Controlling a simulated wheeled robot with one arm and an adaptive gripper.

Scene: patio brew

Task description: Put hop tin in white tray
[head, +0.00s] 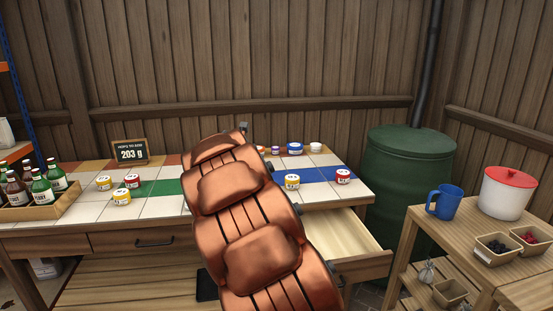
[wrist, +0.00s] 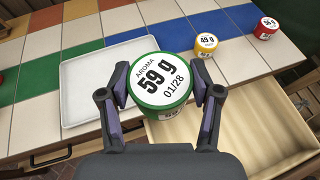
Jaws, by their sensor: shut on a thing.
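My gripper (wrist: 160,98) is shut on a round green hop tin (wrist: 158,76) in the wrist view. Its white lid reads AROMA, 59 g, 01/28 and faces the camera. The white tray (wrist: 88,88) lies on the tiled table just left of the tin, and the part of it that shows is empty. The tin overlaps the tray's right edge in the picture; its height above the table is hard to tell. In the head view my copper-coloured arm hides the gripper, the tin and the tray.
A yellow tin (wrist: 206,44) and a red tin (wrist: 266,28) stand right of the tray. More small tins (head: 121,197) stand on the table's left part. A drawer (head: 345,237) hangs open below the table's right front. A sign (head: 131,152) reads 203 g.

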